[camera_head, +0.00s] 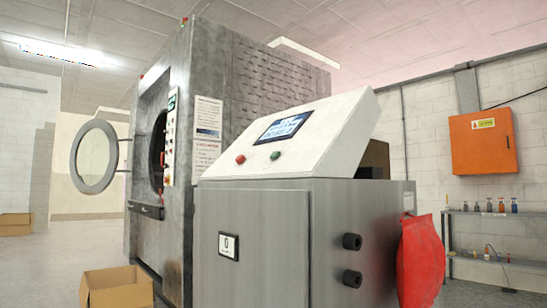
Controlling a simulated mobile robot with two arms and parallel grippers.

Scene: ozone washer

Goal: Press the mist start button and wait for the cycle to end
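A grey cabinet (265,240) with a sloped white control panel (335,128) stands close in front of me. The panel has a lit blue screen (283,127). Below the screen are a red button (240,159) on the left and a green button (275,155) on the right. I cannot read any label that tells which one is the mist start button. Neither of my grippers is in view.
An open cardboard box (117,288) sits on the floor at the cabinet's left. A red bag (419,262) hangs at its right side beside two black knobs. An orange wall box (484,141) and a shelf with small bottles (495,213) are at the right. Floor at the left is mostly clear.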

